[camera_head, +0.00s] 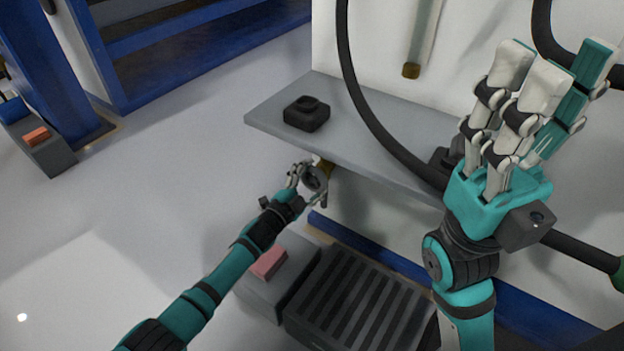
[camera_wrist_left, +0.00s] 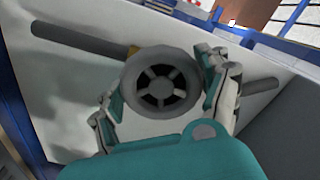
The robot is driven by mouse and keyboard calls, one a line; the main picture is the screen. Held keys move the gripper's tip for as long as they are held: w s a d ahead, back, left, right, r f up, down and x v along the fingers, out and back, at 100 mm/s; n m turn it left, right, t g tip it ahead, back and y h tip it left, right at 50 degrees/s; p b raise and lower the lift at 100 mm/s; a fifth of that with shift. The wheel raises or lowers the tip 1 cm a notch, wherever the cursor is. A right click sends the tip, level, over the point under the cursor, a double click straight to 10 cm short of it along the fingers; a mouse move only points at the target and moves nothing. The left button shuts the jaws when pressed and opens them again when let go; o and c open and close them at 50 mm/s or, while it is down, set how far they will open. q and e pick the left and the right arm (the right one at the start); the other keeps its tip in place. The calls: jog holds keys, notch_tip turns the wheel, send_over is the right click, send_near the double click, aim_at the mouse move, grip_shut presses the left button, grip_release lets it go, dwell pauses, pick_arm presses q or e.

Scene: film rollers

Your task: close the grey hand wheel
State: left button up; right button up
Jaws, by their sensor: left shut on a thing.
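The grey hand wheel (camera_wrist_left: 158,83) faces the left wrist camera, with a thick round rim, several spokes and a hub. In the head view the wheel (camera_head: 317,178) is small, below the grey shelf's front edge, partly hidden by my left fingers. My left gripper (camera_head: 309,181) is shut on its rim. In the left wrist view, fingers of my left gripper (camera_wrist_left: 165,90) sit at the left and right sides of the rim. My right gripper (camera_head: 556,60) is raised at the right, fingers extended upward, open and empty, away from the wheel.
A grey shelf (camera_head: 265,116) holds a black block (camera_head: 307,113). A dark hose (camera_head: 368,112) hangs across it. A black slatted unit (camera_head: 352,300) and a box with a pink block (camera_head: 269,262) stand below. Open floor lies left.

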dwell(0.3)
pick_arm(q)
jog(key=o, duration=1.2)
jog(key=shift+c, duration=0.2)
jog(key=v, duration=1.2)
